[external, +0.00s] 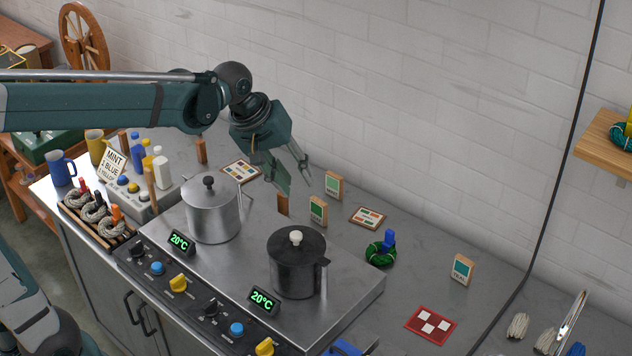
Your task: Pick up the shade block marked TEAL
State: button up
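The block marked TEAL (461,269) stands upright on the grey counter at the right. It has a wooden edge and a pale face with a teal patch above its lettering. My gripper (298,182) hangs above the back of the counter, well to the left of that block and higher. Its fingers are spread apart with nothing visible between them. Two similar blocks with green patches, one farther back (334,185) and one nearer (318,210), stand close to my gripper. Their lettering is too small to read.
A steel pot (212,208) and a dark pot (297,262) stand on the hotplate unit (350,297). A green skein (380,254) with a blue piece lies left of the TEAL block. Bare counter surrounds the block.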

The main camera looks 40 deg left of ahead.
jog(key=w+d+f+n+g+p, duration=0.1)
jog(key=w+d+f+n+p, duration=0.15)
jog(key=w+d, duration=0.7)
jog(key=n+g+h+p, duration=0.2)
jog(key=n+g+p, duration=0.2)
jog(key=n, duration=0.4)
send_over(459, 255)
jog(key=a, duration=0.2)
notch_tip(459, 255, down, 19)
jog(key=shift+r, duration=0.1)
jog(key=shift+b+x, duration=0.4)
jog(key=shift+x, duration=0.9)
jog(key=shift+d, duration=0.1)
